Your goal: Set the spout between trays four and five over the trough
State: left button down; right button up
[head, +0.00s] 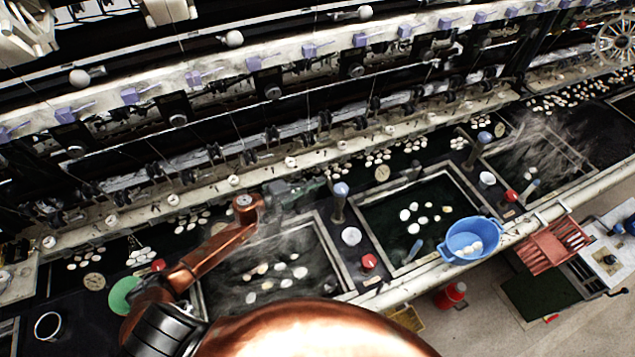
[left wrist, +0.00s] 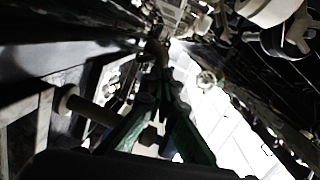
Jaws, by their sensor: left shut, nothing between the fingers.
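My left gripper (head: 305,189) is at the end of my copper arm, above the back edge of the near-left steaming basin (head: 318,240). Its dark green fingers also show in the left wrist view (left wrist: 160,108); they are shut and empty. A grey post with a blue knob (head: 340,190) stands right of the gripper, apart from it, between the near-left and middle basins. A similar post (head: 484,137) stands between the middle and right basins. I cannot tell which is the named spout. The middle basin (head: 375,232) holds white cocoons. My right gripper is not in view.
The reeling frame (head: 240,178) with several small guides runs behind the basins. A blue tub (head: 455,240) stands on the front ledge. A red knob (head: 369,261) and white cup (head: 351,236) sit between basins. A red crate (head: 548,250) is in front.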

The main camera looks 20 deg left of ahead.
pick_arm(q)
notch_tip(320, 180, up, 10)
dwell(0.6)
